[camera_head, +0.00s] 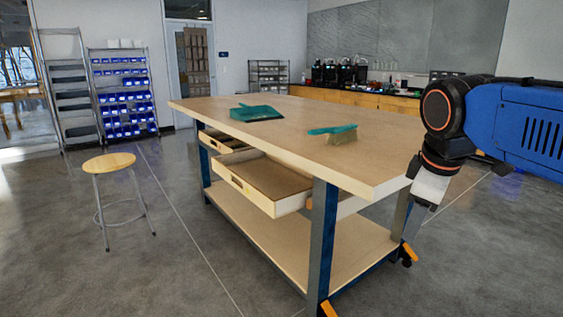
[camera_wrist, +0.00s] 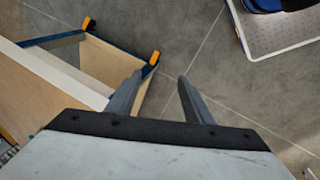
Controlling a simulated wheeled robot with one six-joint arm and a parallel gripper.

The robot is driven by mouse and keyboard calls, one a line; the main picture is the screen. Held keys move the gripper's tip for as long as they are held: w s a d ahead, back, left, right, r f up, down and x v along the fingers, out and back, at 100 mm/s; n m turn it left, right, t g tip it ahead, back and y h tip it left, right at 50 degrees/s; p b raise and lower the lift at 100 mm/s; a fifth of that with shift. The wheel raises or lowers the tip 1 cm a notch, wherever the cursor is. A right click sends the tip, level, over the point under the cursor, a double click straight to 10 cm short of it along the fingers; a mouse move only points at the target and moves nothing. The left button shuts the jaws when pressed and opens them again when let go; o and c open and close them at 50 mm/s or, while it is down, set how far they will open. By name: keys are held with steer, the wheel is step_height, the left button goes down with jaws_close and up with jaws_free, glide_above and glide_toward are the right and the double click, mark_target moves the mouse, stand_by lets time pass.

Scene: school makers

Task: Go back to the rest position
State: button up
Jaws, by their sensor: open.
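My gripper (camera_wrist: 158,95) is open and empty in the wrist view, with its two grey fingers apart and grey floor between and beyond them. In the head view my arm is at the right, and the gripper hangs low beside the right end of the wooden workbench (camera_head: 290,142), partly cut by the view of the bench corner and wheels. The workbench also shows in the wrist view (camera_wrist: 30,90) to the left of the fingers.
A teal dustpan (camera_head: 256,113) and a teal brush (camera_head: 335,133) lie on the bench top. A front drawer (camera_head: 262,183) is pulled out. A stool (camera_head: 110,163) stands left. Shelves with blue bins (camera_head: 124,97) stand behind. Floor (camera_head: 110,275) at the front left is clear.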

steer(key=s+f+m, duration=0.5)
steer(key=f, duration=0.4)
steer(key=s+d+f+m+t+y, duration=0.1)
steer(key=s+f+m, duration=0.4)
steer(key=f, duration=0.3)
steer(key=shift+s+d+f, duration=0.25)
steer(key=shift+s+f, duration=0.1)
steer(key=shift+s, duration=0.4)
